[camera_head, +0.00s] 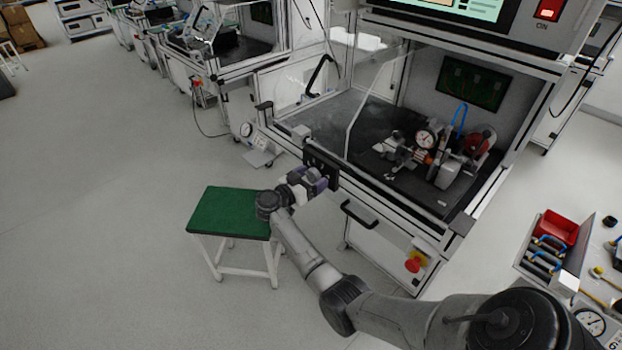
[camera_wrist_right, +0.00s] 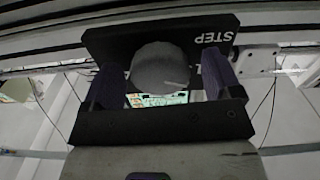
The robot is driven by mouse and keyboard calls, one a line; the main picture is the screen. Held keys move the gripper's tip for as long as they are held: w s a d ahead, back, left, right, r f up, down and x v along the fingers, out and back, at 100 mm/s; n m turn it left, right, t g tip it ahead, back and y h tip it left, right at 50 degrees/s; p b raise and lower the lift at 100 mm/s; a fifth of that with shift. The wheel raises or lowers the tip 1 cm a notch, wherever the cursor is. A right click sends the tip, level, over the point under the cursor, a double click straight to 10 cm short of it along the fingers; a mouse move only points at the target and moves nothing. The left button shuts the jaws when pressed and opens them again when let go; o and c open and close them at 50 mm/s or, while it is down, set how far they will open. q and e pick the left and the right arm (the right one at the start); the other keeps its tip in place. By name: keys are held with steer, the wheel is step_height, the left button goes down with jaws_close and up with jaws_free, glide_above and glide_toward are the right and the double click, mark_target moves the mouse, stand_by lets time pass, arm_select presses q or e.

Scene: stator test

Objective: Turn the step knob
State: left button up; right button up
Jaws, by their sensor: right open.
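The step knob (camera_wrist_right: 160,66) is a round dark grey knob with a light pointer line. It sits on a black panel (camera_wrist_right: 112,42) with the white lettering STEP. My right gripper (camera_wrist_right: 161,80) is open, with one finger on each side of the knob. I cannot tell whether the fingers touch it. In the head view the black panel (camera_head: 321,162) is on the front frame of the test bench, and my right gripper (camera_head: 318,180) is right at it. The knob is hidden there. My left gripper is not in view.
The test bench (camera_head: 395,205) has a clear open door and a gauge rig (camera_head: 426,140) inside. A black handle (camera_head: 358,214) and a red emergency button (camera_head: 413,265) are below. A green-topped stool (camera_head: 228,212) stands close to my right arm. The floor at left is free.

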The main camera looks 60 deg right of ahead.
steer(key=c, duration=0.9)
steer(key=shift+r+m, duration=0.1)
steer(key=shift+m, duration=0.2)
steer(key=shift+p, duration=0.4)
steer(key=m+p, duration=0.1)
steer(key=m, duration=0.1)
steer(key=shift+m, duration=0.4)
steer(key=m, duration=0.3)
steer(key=shift+m, duration=1.1)
